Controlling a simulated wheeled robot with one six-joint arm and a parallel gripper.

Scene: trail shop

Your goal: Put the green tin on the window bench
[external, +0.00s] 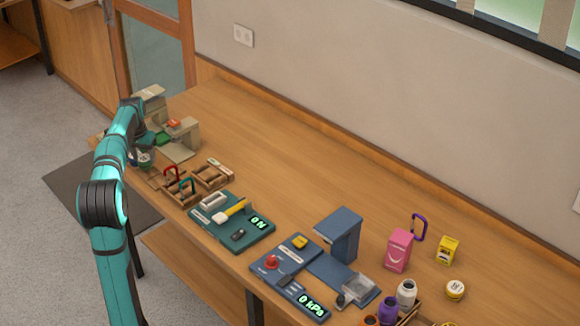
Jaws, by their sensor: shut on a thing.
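My teal arm reaches up the left side of the external view to the far left end of the wooden window bench (300,150). My gripper (140,150) is low there, small and partly hidden by the arm. It is shut on a small round green thing that looks like the green tin (146,161), at the bench's left front edge. The picture is too small to tell whether the tin touches the bench top.
A beige device (184,132) stands just right of my gripper. Wooden trays with carabiners (175,186), a teal scale panel (235,222) and a blue pressure panel (290,275) line the front. A pink box (398,250) stands right. The bench's back strip is clear.

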